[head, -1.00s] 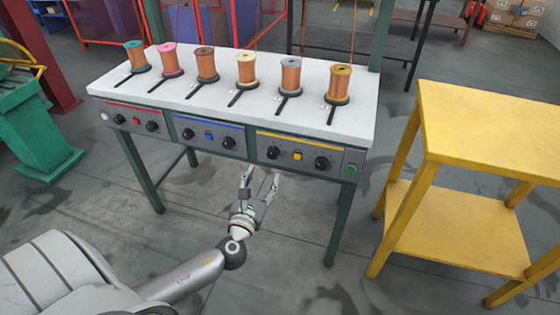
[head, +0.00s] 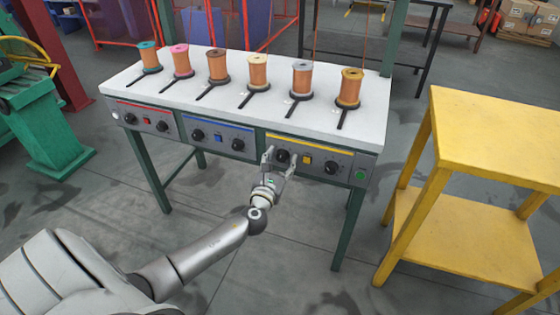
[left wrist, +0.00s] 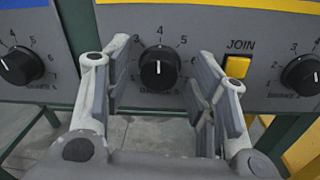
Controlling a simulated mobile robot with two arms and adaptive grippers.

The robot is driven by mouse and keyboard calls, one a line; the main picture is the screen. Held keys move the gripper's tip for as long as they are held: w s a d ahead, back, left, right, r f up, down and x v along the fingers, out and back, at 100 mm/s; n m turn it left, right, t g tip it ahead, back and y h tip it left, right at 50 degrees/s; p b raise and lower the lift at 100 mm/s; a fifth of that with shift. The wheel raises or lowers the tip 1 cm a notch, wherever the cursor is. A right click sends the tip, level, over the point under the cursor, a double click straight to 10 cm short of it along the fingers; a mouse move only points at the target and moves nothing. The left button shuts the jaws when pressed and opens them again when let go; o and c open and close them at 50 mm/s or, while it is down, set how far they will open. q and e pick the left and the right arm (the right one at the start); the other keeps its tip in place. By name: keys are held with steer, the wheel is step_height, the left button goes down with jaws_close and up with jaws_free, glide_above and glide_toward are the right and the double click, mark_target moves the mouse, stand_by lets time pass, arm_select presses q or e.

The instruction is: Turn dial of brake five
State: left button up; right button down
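The brake five dial (head: 282,156) is a round black knob on the yellow-striped panel at the right of the bench front. In the left wrist view the dial (left wrist: 158,68) sits between my fingers, its white mark pointing up near 4. The label below it is partly unreadable. My left gripper (head: 281,164) is open in front of this panel, with one finger on each side of the dial. In the left wrist view the gripper (left wrist: 161,88) shows a gap between each finger and the knob. My right gripper is not in view.
A yellow JOIN button (left wrist: 237,66) is just right of the right finger, with another dial (left wrist: 303,75) beyond it. Copper spools stand on the bench top (head: 215,108). A yellow shelf table (head: 490,140) stands at the right.

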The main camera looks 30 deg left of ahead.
arm_select(q)
steer(key=c, duration=1)
steer(key=shift+o, duration=0.2)
